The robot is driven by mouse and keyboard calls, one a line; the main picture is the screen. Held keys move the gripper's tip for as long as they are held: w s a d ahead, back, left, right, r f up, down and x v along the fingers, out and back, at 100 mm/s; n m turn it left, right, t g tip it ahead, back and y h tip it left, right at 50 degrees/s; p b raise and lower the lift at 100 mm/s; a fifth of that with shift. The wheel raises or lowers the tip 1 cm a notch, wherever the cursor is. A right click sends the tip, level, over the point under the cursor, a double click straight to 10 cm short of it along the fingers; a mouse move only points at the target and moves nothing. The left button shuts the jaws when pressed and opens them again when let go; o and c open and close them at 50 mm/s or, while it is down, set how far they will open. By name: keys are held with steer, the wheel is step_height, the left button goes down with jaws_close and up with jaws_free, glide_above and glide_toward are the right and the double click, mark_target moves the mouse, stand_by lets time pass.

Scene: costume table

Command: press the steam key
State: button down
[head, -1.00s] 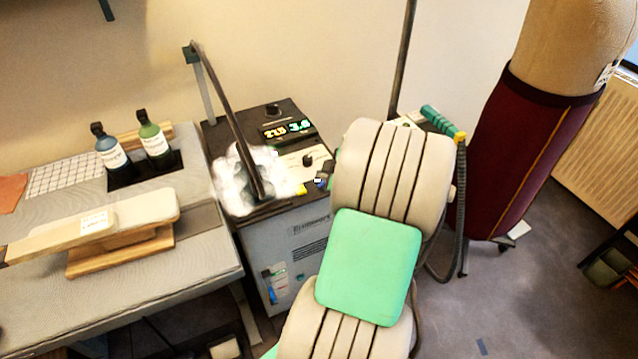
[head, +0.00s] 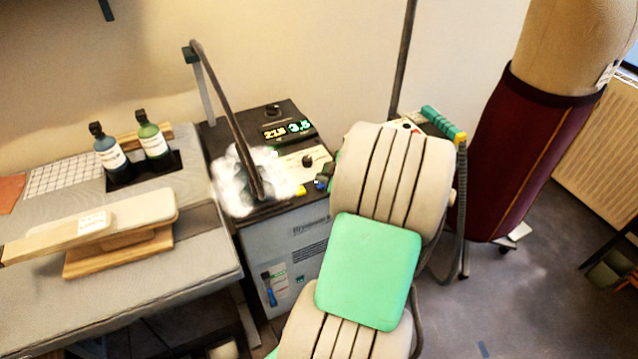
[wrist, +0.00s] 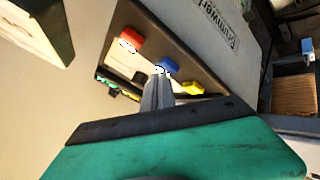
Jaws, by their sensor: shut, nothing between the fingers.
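The steam station (head: 285,245) is a grey cabinet with a dark top, a lit display (head: 287,130) and a knob. In the wrist view its panel carries a red key (wrist: 131,39), a blue key (wrist: 167,66) and a yellow key (wrist: 191,88). Their small white marks are too small to read, so I cannot tell which is the steam key. My gripper (wrist: 160,76) is shut and empty, its fingertips at the blue key and overlapping its lower edge; contact is unclear. In the head view my arm hides part of the panel's right side.
A white cloud (head: 235,190) surrounds the lower end of a dark upright hose (head: 228,110). Left is an ironing table (head: 60,290) with two bottles (head: 110,150) and a wooden sleeve board (head: 120,220). A maroon-skirted dress form (head: 530,150) stands right, beside a green-handled hose tool (head: 443,122).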

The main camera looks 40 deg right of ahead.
mark_target(323, 185)
stand_by(0.4)
steer(key=shift+r, duration=0.8)
steer(key=shift+r+p, duration=0.1)
steer(key=shift+p, duration=0.2)
step_height(323, 185, up, 6)
steer(key=p, duration=0.2)
steer(key=shift+p, duration=0.35)
